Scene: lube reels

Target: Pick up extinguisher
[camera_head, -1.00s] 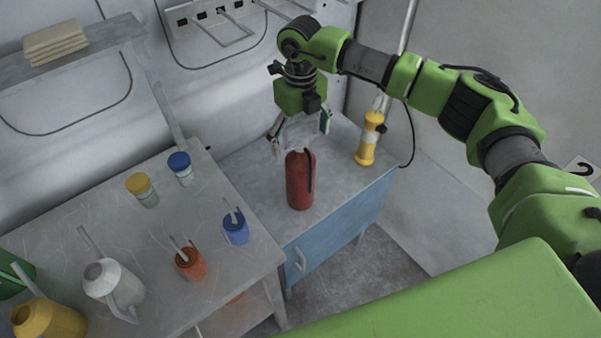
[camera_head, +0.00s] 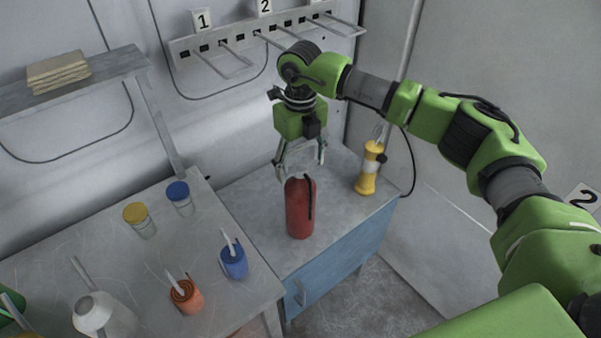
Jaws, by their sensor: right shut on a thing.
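The red extinguisher (camera_head: 300,210) stands upright on the grey top of the blue cabinet (camera_head: 345,262), with a black hose down its side. My right gripper (camera_head: 300,172) points down from above, its fingers on either side of the extinguisher's pale top. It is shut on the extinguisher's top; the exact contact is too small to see. The extinguisher's base appears to rest on the cabinet. My left gripper is not in view.
A yellow lamp-like tool (camera_head: 368,172) stands right of the extinguisher. On the left table (camera_head: 90,235) are blue-lidded (camera_head: 180,197) and yellow-lidded (camera_head: 138,218) jars, orange (camera_head: 187,296) and blue (camera_head: 233,262) pots, and a white can (camera_head: 103,315). A peg rack (camera_head: 265,35) hangs behind.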

